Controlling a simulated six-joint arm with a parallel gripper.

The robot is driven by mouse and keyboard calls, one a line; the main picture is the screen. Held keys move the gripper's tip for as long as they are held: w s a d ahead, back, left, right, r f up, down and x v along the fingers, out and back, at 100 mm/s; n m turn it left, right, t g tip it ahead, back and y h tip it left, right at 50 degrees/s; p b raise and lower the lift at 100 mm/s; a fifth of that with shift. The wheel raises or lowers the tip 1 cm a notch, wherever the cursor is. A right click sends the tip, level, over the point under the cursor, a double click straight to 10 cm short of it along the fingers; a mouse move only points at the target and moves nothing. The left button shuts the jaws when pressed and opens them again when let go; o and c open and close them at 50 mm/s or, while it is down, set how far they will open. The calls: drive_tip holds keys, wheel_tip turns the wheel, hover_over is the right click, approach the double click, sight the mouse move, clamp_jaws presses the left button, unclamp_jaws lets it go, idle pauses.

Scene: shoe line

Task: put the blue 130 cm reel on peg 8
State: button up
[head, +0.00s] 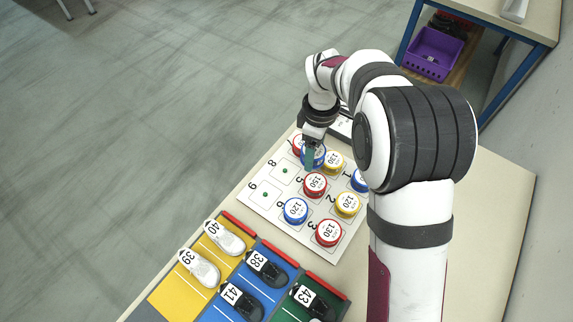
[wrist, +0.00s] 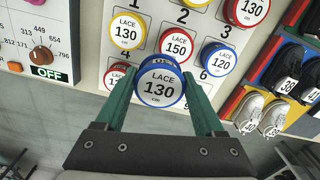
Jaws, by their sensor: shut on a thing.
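The blue reel (wrist: 158,88), labelled LACE 130 cm, is between the two green fingers of my gripper (wrist: 159,76), which is shut on it. In the head view my gripper (head: 312,155) holds the blue reel (head: 321,159) over the far part of the white peg board (head: 255,203), near a red reel and a yellow 130 reel. Peg 8 (head: 285,170) is a bare green peg left of the red 150 reel, to the lower left of my gripper. In the wrist view, peg 8 is not visible.
Peg 9 (head: 265,194) is also bare. A red reel (head: 297,143) is partly hidden beside my gripper. The yellow 130 (head: 334,162), red 150 (head: 315,184) and blue 120 (head: 295,210) reels stand in a row. Shoes on coloured mats lie nearer the camera.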

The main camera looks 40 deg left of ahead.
hover_over(286, 170)
drive_tip(key=f, duration=0.4)
drive_tip(key=shift+d, duration=0.2)
drive_tip(key=f, duration=0.4)
drive_tip(key=shift+a, duration=0.2)
drive_tip(key=shift+f, duration=0.15)
